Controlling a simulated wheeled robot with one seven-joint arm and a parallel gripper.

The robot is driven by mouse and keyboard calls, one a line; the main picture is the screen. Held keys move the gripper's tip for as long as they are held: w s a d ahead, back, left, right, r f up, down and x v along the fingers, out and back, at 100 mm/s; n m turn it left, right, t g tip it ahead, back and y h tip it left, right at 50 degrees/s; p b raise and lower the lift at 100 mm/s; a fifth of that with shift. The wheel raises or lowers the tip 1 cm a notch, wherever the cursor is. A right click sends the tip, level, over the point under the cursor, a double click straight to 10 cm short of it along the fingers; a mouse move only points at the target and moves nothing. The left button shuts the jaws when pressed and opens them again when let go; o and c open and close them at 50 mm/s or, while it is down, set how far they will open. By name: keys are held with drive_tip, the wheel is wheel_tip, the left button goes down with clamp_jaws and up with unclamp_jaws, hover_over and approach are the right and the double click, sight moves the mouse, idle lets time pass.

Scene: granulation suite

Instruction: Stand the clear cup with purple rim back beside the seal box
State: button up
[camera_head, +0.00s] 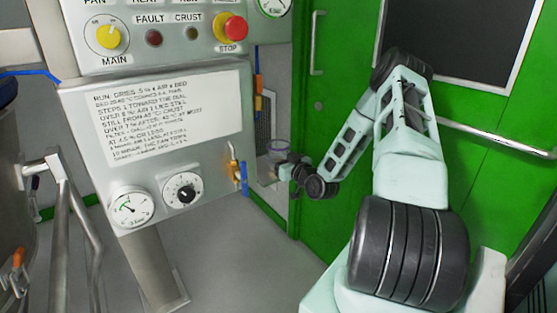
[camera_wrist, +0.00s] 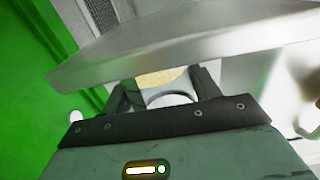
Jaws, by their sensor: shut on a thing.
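The clear cup with a purple rim (camera_head: 279,148) is at the end of my arm in the head view, beside the control panel's right edge. It looks roughly upright. My gripper (camera_head: 284,170) is shut on it. In the wrist view, the two dark fingers of my gripper (camera_wrist: 166,92) stand either side of a pale round piece of the cup (camera_wrist: 168,99), with a beige patch beyond it. The cup's base is hard to make out. I cannot pick out the seal box in either view.
The control panel (camera_head: 160,135) with gauges and knobs stands left of my gripper, with a brass valve (camera_head: 235,165) with a blue handle close by. A green door (camera_head: 345,60) is behind my arm. A broad metal surface (camera_wrist: 190,40) crosses the wrist view just beyond the fingers.

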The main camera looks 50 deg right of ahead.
drive_tip(key=shift+f, duration=0.15)
drive_tip(key=o, duration=1.1)
drive_tip(key=shift+r, duration=0.2)
drive_tip(key=shift+s, duration=0.2)
drive_tip(key=v, duration=1.1)
drive_tip(key=shift+s+a+p, duration=0.2)
drive_tip(key=shift+s+p, duration=0.1)
drive_tip(key=shift+p, duration=0.1)
